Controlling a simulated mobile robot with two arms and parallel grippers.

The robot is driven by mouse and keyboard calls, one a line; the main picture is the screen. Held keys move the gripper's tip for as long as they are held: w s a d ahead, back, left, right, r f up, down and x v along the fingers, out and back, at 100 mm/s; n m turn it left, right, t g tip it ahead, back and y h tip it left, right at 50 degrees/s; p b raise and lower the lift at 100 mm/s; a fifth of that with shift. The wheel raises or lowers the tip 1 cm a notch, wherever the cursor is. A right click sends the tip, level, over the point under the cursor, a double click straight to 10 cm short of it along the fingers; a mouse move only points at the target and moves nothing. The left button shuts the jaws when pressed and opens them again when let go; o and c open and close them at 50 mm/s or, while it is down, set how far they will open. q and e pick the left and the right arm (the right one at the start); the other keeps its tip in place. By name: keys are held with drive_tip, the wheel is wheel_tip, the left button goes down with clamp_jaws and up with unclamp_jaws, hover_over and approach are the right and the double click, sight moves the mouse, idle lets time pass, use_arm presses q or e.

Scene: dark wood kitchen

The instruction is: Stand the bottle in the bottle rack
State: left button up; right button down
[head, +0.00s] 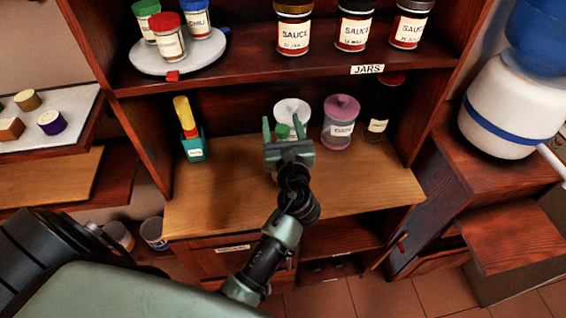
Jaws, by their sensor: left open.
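My left gripper (286,125) reaches over the light wood counter of the shelf unit, its two fingers apart and pointing away from me. A small green-topped item (282,131) shows between or just behind the fingers; its lower part is hidden by the gripper, and I cannot tell if it touches them. A white round-topped item (292,109) stands behind it, partly covered. I cannot tell whether either is the bottle. No bottle rack can be clearly made out. My right gripper is not in view.
A mauve lidded canister (340,123) and a dark jar (378,122) stand right of the gripper. A teal holder (194,146) with a yellow-and-red item stands left. A shelf above (250,76) bears sauce jars and a round white tray (150,62). The counter's front left is clear.

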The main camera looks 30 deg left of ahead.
use_arm(q)
drive_tip(key=shift+w+a, duration=0.3)
drive_tip(key=shift+w, duration=0.15)
clamp_jaws()
drive_tip(key=shift+r, duration=0.1)
idle(1.1)
